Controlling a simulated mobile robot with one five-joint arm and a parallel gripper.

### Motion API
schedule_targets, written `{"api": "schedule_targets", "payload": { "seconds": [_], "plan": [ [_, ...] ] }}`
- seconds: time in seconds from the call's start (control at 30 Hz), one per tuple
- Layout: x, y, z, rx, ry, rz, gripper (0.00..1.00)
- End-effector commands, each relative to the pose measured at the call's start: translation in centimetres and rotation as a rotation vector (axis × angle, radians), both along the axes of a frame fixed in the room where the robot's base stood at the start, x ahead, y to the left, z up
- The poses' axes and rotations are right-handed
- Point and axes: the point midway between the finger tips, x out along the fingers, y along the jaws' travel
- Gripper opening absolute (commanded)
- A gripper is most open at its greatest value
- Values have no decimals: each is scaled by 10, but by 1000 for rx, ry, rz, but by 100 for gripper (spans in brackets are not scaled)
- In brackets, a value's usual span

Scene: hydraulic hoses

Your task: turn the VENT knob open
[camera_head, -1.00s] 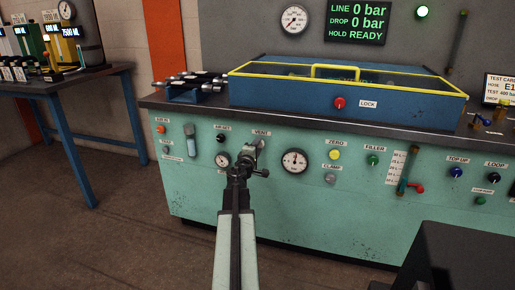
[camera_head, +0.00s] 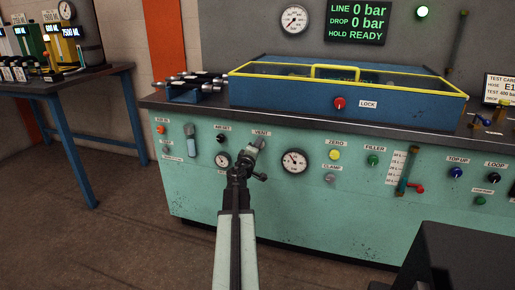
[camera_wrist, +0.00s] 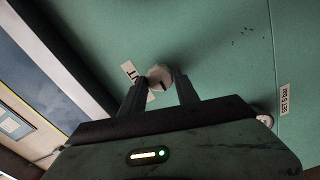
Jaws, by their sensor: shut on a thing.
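The VENT knob (camera_head: 260,143) is a pale grey knob on the green front panel, just under its VENT label (camera_head: 261,133). My gripper (camera_head: 251,152) reaches up to it from below and partly hides it in the head view. In the wrist view the knob (camera_wrist: 159,76) shows as a round pale knob with a dark mark, between the tips of my two dark fingers. My gripper (camera_wrist: 160,88) is shut on it. The VENT label (camera_wrist: 129,72) beside it is partly covered by a finger.
A round gauge (camera_head: 294,161) sits right of the knob and a smaller gauge (camera_head: 222,160) sits left. The AIR SET knob (camera_head: 221,138), yellow ZERO button (camera_head: 334,155) and grey CLAMP knob (camera_head: 330,178) are nearby. The display (camera_head: 357,22) reads LINE 0 bar.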

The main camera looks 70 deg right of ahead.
Motion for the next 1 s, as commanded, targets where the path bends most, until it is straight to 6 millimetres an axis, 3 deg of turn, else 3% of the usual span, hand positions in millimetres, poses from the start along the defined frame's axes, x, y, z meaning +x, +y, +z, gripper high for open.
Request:
{"api": "schedule_targets", "payload": {
  "seconds": [0.03, 0.07, 0.13, 0.57, 0.9, 1.0],
  "plan": [
    [0, -1, 0, 0, -1, 0, 0],
    [0, -1, 0, 0, -1, 0, 40],
    [0, -1, 0, 0, -1, 0, 59],
    [-1, 8, 0, 0, 0, 0, 59],
    [-6, 70, 0, 0, 0, 0, 59],
    [-5, 78, 0, 0, 0, 0, 59]
  ]
}}
